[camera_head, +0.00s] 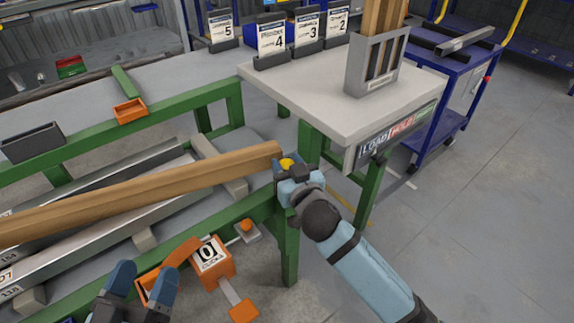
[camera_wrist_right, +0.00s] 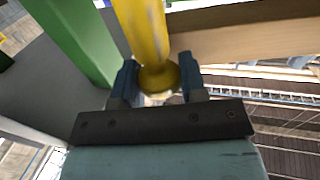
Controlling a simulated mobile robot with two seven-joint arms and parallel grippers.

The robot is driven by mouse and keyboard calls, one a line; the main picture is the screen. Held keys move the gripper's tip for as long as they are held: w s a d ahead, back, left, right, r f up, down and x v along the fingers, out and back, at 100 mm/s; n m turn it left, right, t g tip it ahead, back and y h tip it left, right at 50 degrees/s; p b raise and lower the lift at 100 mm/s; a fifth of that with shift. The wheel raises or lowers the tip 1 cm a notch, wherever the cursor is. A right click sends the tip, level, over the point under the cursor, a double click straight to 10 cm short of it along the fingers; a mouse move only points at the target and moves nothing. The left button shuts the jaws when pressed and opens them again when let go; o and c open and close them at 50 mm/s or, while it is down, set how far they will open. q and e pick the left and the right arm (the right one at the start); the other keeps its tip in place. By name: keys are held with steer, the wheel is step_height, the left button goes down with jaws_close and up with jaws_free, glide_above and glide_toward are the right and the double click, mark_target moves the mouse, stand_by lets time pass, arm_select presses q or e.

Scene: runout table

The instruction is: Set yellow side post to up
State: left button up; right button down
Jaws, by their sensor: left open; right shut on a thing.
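The yellow side post (camera_wrist_right: 145,30) runs away from my right gripper in the right wrist view and ends in a rounded knob between the fingers. In the head view only a small yellow part (camera_head: 287,162) shows, at the right end of the wooden beam (camera_head: 150,190). My right gripper (camera_wrist_right: 160,80) is shut on the knob end. The rest of the post is hidden in the head view, so I cannot tell its tilt. My left gripper (camera_head: 145,278) is open and empty at the bottom left, in front of the green frame.
An orange counter box (camera_head: 212,262) reading 0 stands beside my left gripper. The green table frame (camera_head: 288,245) is close to my right gripper. A grey-topped table (camera_head: 320,105) carries numbered card stands and a grey rack (camera_head: 363,72). Open floor lies to the right.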

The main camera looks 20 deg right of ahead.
step_height(320, 180, up, 2)
steer(key=shift+r+p, duration=0.15)
steer(key=shift+p, duration=0.4)
step_height(320, 180, up, 4)
steer(key=p, duration=0.4)
steer(key=shift+r, duration=0.15)
step_height(320, 180, up, 4)
steer(key=p, duration=0.3)
steer(key=shift+f, duration=0.2)
arm_select(q)
steer(key=s+a+f+g+y+p, duration=0.3)
steer(key=a+f+g+y+p, duration=0.2)
steer(key=f, duration=0.4)
steer(key=shift+a+f+g+y+p, duration=0.3)
steer(key=shift+a+g+p, duration=0.45)
steer(key=shift+p, duration=0.2)
arm_select(e)
step_height(320, 180, up, 7)
steer(key=c, duration=0.7)
jaws_free()
steer(key=shift+w, duration=0.1)
arm_select(q)
steer(key=shift+w, duration=0.1)
arm_select(e)
steer(key=shift+o, duration=0.2)
